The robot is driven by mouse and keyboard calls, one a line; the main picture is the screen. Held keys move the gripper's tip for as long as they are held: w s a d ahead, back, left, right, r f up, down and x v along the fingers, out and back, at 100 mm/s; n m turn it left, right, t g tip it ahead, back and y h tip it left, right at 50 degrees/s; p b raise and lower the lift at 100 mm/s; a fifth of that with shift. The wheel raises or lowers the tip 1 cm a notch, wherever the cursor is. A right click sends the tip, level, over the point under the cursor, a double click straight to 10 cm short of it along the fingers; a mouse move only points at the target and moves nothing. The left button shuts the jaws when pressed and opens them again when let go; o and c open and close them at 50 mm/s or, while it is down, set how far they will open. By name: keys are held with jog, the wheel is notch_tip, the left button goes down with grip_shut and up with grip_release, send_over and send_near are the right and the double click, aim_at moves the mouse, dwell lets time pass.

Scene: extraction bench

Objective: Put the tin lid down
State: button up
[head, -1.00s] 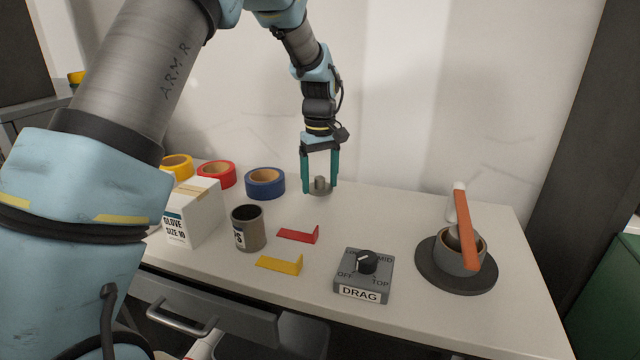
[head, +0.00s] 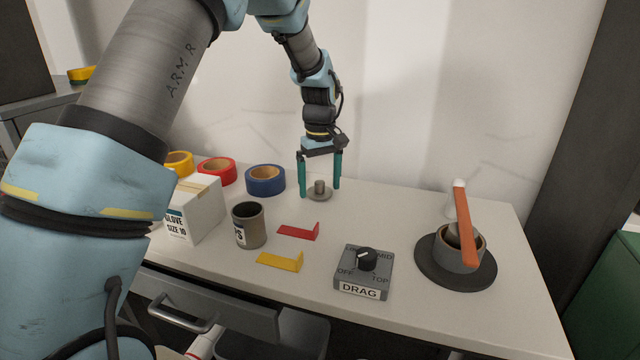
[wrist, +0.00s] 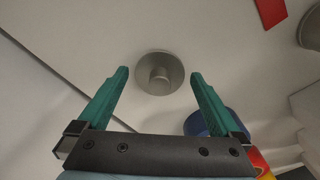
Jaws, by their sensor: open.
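The tin lid (head: 319,194) is a small grey disc with a round knob, lying flat on the bench near the back wall. It also shows in the wrist view (wrist: 160,74), just beyond and between the fingertips. My gripper (head: 320,190) is open, with its teal fingers on either side of the lid's knob and apart from it. The fingers also show in the wrist view (wrist: 160,74), with nothing between them touching. An open grey tin (head: 249,228) with a partly hidden label stands upright to the front left of the lid.
Blue (head: 265,181), red (head: 216,172) and yellow tape rolls lie left. A glove box (head: 196,212) stands beside the tin.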

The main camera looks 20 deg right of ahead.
aim_at(320, 182)
notch_tip(320, 182, up, 12)
jog(key=b, duration=0.2)
dwell(0.6)
